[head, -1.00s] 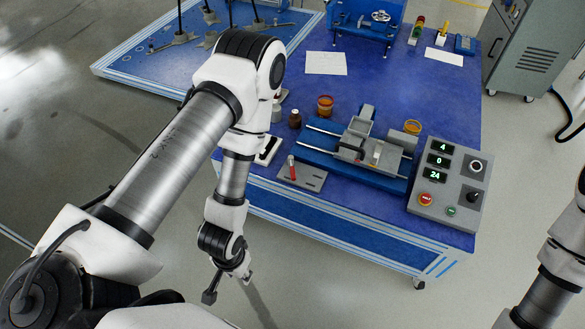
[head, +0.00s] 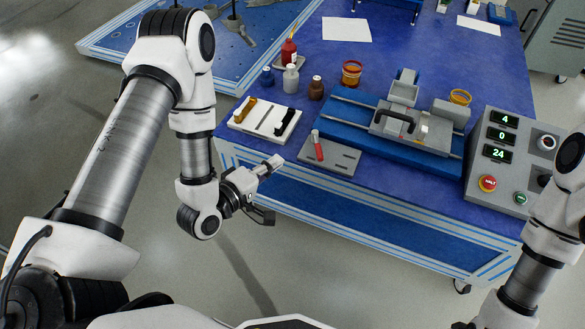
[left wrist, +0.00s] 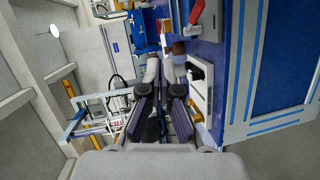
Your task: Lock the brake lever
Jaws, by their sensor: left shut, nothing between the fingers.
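A small upright lever with a red grip (head: 318,147) stands on a grey slotted plate (head: 342,160) at the table's front edge. A black curved handle (head: 396,115) sits on the grey carriage (head: 425,132) of the blue rail unit. I cannot tell for certain which one is the brake lever. My left gripper (head: 272,188) is shut and empty, in front of the table edge, left of and below the red-gripped lever and apart from it. In the left wrist view, its fingers (left wrist: 161,70) point past the white tray. My right gripper is out of view.
A white tray (head: 246,128) with dark and yellow items lies left of the plate. Several bottles and a jar (head: 351,72) stand behind it. A control box (head: 512,160) with displays and buttons stands at the right. The floor before the table is clear.

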